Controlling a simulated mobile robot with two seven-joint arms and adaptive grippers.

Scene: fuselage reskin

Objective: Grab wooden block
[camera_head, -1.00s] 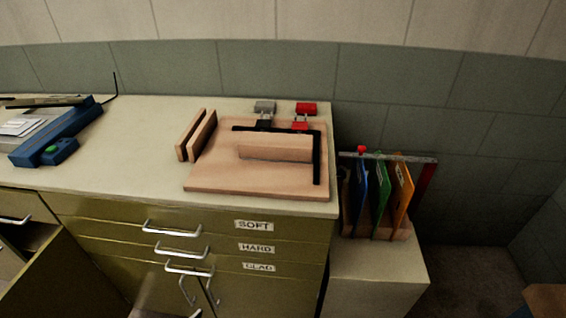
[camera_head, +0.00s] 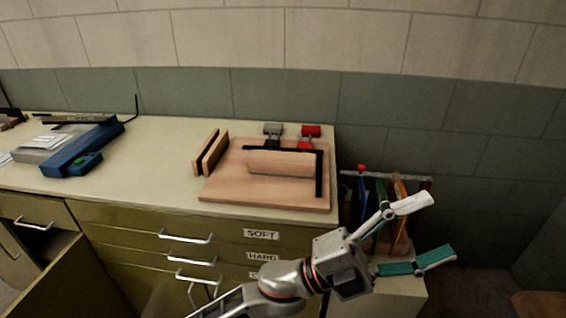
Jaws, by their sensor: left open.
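A long wooden block (camera_head: 283,163) lies on a wooden board (camera_head: 232,186) on the counter, framed by a black angle bar behind it and at its right. Two thin wooden pieces (camera_head: 211,151) stand on edge side by side at the board's left. My left gripper (camera_head: 428,230) is open and empty, its fingers spread wide and pointing right. It is in front of the file rack, right of the counter and apart from the wooden block. My right gripper is not in view.
A blue tool (camera_head: 82,150) lies at the counter's left. Labelled drawers (camera_head: 130,227) are below; one cabinet at left stands open.

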